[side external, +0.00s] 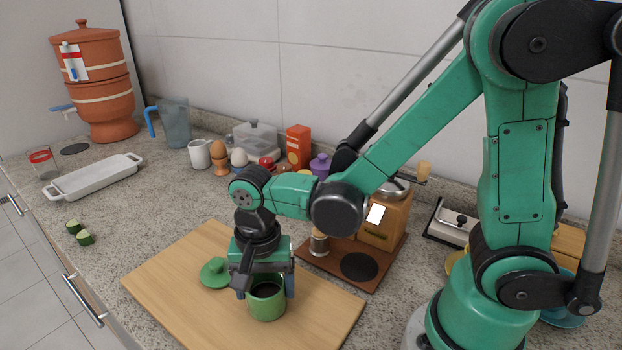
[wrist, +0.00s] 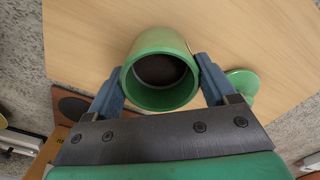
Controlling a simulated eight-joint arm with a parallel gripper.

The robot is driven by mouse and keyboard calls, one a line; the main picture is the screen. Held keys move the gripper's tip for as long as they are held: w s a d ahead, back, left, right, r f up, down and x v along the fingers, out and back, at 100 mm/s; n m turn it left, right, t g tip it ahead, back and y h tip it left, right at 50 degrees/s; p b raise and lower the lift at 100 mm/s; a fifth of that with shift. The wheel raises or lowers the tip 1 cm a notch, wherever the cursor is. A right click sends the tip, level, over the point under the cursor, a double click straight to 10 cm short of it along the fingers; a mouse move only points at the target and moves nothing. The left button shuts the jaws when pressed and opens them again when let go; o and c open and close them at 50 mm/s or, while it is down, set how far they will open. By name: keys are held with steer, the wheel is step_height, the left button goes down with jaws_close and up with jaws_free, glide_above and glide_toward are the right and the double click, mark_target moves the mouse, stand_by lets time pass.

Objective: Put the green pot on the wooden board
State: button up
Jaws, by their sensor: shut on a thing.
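The green pot (side external: 267,301) is upright with its top open and a dark inside. In the side view it is at the wooden board (side external: 335,318), over its right part; I cannot tell for sure whether its base touches the wood. My gripper (side external: 265,286) points down, with its blue fingers on both sides of the pot. In the wrist view the pot (wrist: 161,69) is between the fingertips of my gripper (wrist: 160,85), which is shut on it. A green lid (side external: 214,273) with a knob lies on the board left of the pot; it also shows in the wrist view (wrist: 243,84).
A coffee grinder (side external: 385,217) stands on a brown board (side external: 325,262) behind the pot. A white tray (side external: 95,177), blue pitcher (side external: 174,122) and white mug (side external: 199,155) are farther left. Cucumber pieces (side external: 84,238) lie near the counter's front edge. The board's left part is bare.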

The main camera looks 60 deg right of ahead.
steer(key=shift+f, duration=0.2)
steer(key=o, duration=1.5)
steer(key=shift+c, duration=0.2)
step_height(320, 180, up, 12)
steer(key=d+f+n+t, duration=0.1)
steer(key=d+n+t, duration=0.6)
steer(key=n, duration=0.3)
steer(key=shift+s+d+f, duration=0.15)
steer(key=shift+d+f, duration=0.25)
